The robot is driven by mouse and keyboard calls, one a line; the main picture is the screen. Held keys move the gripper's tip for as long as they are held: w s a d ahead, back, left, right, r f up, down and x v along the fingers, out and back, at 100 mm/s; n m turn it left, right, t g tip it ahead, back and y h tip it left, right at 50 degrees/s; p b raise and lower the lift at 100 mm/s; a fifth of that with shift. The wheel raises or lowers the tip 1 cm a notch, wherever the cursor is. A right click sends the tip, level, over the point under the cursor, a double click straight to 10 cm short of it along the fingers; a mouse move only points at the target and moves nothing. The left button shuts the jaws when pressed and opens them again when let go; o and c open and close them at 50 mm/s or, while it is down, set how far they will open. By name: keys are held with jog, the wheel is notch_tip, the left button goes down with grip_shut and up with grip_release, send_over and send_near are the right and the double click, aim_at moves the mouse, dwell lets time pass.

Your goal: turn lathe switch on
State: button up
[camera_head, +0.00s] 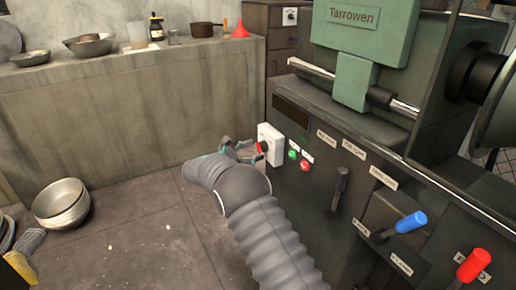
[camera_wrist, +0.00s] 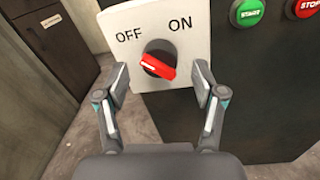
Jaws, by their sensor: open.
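The lathe switch is a red rotary knob (camera_wrist: 158,66) on a white plate (camera_wrist: 195,18) marked OFF at the left and ON at the right. The plate is on the front left corner of the dark green lathe (camera_head: 320,140). In the wrist view the knob's bar lies tilted, its right end lower. I cannot tell surely which mark it points to. My gripper (camera_wrist: 162,88) is open, with one finger on each side of the knob and a gap visible to both.
A green START button (camera_wrist: 248,12) and a red STOP button (camera_wrist: 305,8) sit right of the plate. A dark lever (camera_head: 340,188), blue-handled lever (camera_head: 411,222) and red-handled lever (camera_head: 473,265) stick out farther right. Stacked bowls (camera_head: 62,203) stand on the floor at left.

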aim_at(261, 147)
jog(key=shift+x, duration=1.15)
jog(key=c, duration=1.1)
jog(key=shift+c, duration=0.2)
